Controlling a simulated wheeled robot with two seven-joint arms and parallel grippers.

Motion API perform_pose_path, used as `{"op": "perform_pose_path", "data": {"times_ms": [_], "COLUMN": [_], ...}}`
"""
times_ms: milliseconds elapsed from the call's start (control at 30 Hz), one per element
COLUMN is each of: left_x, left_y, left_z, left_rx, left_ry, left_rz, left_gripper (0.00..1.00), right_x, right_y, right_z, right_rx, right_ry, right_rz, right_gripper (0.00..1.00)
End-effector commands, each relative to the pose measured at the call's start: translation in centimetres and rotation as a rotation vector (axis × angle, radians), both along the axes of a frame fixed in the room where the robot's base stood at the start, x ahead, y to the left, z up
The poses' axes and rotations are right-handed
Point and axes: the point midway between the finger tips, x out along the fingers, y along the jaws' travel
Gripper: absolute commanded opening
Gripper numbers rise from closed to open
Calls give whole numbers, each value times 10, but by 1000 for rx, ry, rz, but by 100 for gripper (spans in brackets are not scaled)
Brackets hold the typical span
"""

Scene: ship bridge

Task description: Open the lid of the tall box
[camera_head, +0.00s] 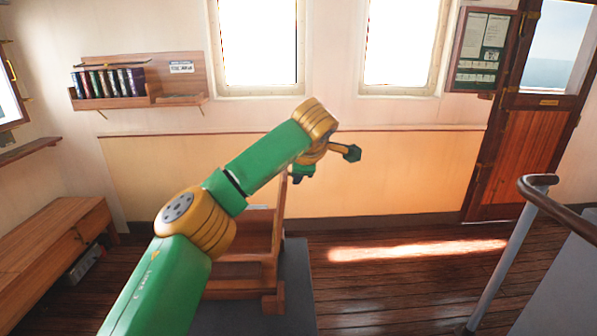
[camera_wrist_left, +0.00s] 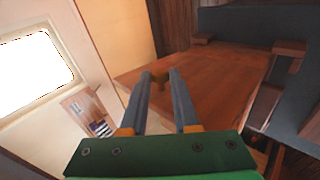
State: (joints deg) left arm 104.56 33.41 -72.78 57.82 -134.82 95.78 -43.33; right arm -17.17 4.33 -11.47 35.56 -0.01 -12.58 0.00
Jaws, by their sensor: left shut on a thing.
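The tall box (camera_head: 240,285) is reddish-brown wood and stands behind my left arm, which hides much of it. A wooden panel (camera_head: 278,235), apparently its lid, shows nearly edge-on and steeply upright at the box's right side. In the head view the left gripper (camera_head: 298,174) is at the panel's top, partly hidden by the wrist. My right gripper is not in view.
The box stands on a dark grey base (camera_head: 297,285). A wooden bench (camera_head: 50,240) is at left, and a bookshelf (camera_head: 140,100) hangs on the wall. A handrail (camera_head: 510,250) stands at right. The floor (camera_head: 400,275) between box and handrail is clear.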

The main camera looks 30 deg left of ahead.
Motion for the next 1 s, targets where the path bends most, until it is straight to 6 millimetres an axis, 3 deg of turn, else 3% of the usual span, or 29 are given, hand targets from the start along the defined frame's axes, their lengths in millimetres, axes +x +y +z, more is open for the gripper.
{"op": "perform_pose_path", "data": {"times_ms": [600,633,733,1000], "left_x": [-5,-5,-5,-5], "left_y": [-3,-3,-3,-3], "left_z": [-3,-3,-3,-2], "left_rx": [32,32,32,32], "left_ry": [25,25,25,24], "left_rz": [-1,-1,-1,-2], "left_gripper": [0,32,57,57], "right_x": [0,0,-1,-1], "right_y": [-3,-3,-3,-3], "right_z": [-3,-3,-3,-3], "right_rx": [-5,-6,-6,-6], "right_ry": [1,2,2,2], "right_rz": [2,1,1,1], "right_gripper": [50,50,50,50]}}
